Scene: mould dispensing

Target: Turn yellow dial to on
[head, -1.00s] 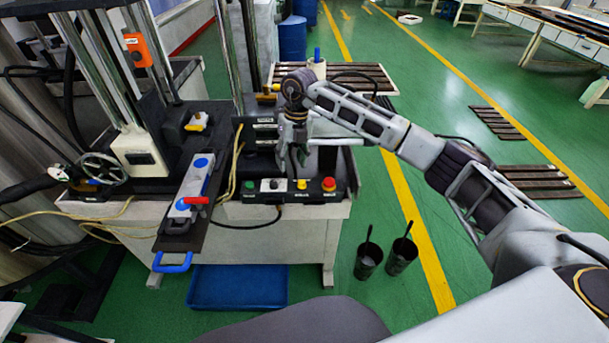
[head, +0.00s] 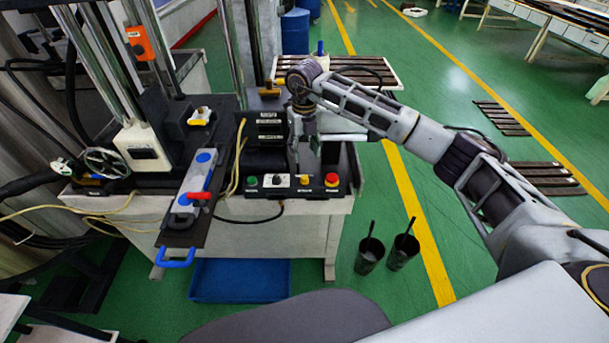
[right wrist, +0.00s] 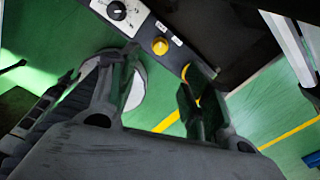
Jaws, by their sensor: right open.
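The yellow dial (head: 304,180) sits on a dark control panel (head: 290,192) at the front of the machine bench, between a black knob with a white face (head: 277,180) and a red button (head: 331,180). In the right wrist view the yellow dial (right wrist: 160,46) shows just beyond and between my fingertips, with the white-faced knob (right wrist: 117,10) to its upper left. My right gripper (head: 304,165) points down just behind and above the dial; in the wrist view it (right wrist: 160,70) is open and empty. Contact with the dial cannot be told. My left gripper is not in view.
A green button (head: 252,181) is at the panel's left end. Two dark cups (head: 367,262) and a blue tray (head: 240,281) are on the floor.

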